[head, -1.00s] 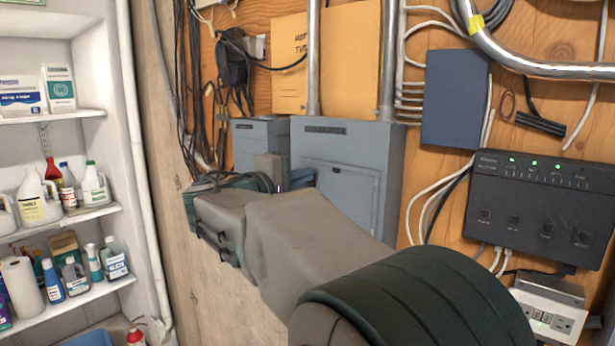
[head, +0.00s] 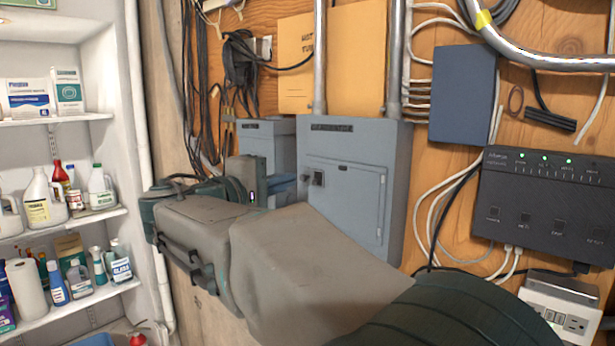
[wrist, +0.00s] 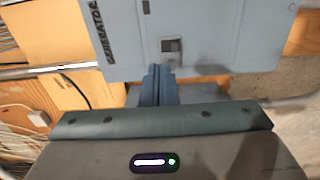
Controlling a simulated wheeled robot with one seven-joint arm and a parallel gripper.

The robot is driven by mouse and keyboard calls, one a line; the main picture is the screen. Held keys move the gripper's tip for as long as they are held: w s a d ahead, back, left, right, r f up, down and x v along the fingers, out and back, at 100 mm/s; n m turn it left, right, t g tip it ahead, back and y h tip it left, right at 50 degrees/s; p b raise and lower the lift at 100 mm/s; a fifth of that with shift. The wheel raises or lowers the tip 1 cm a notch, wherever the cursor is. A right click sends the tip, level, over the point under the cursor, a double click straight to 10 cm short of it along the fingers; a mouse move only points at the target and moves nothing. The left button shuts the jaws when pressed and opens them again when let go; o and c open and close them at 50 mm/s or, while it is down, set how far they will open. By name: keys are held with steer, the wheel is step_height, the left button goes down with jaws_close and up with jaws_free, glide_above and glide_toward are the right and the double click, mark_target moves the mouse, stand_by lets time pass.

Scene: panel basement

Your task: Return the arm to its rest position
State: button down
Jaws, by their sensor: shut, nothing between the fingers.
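My arm reaches from the lower right of the head view toward the grey panel box (head: 345,185) on the wooden wall. My gripper (head: 284,186) is partly hidden at the arm's far end, in front of the boxes. In the wrist view my gripper (wrist: 160,72) shows its blue-grey fingers together, with nothing between them. The fingertips appear close to a small dark latch (wrist: 172,46) on the panel box; I cannot tell whether they touch it. The same latch (head: 318,178) shows in the head view.
White shelves (head: 75,223) with bottles stand at the left. A smaller grey box (head: 268,140), a blue box (head: 462,95), a black router (head: 545,200), metal conduits and loose cables (head: 192,95) crowd the wall. An outlet unit (head: 560,305) sits at lower right.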

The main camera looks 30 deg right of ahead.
steer(key=shift+f, duration=0.1)
stand_by(0.4)
steer(key=s+f+g+y, duration=0.1)
steer(key=s+f+y, duration=0.2)
steer(key=f, duration=0.4)
steer(key=s+a+f+g+y, duration=0.1)
steer(key=s+f+y, duration=0.25)
steer(key=f, duration=0.25)
steer(key=s+f+g+y, duration=0.1)
steer(key=s+f+y, duration=0.15)
steer(key=f, duration=0.45)
steer(key=s+a+f+m+y, duration=0.4)
steer(key=s+a+f+y, duration=0.4)
steer(key=f, duration=0.4)
steer(key=shift+s+a, duration=0.7)
steer(key=shift+a, duration=0.5)
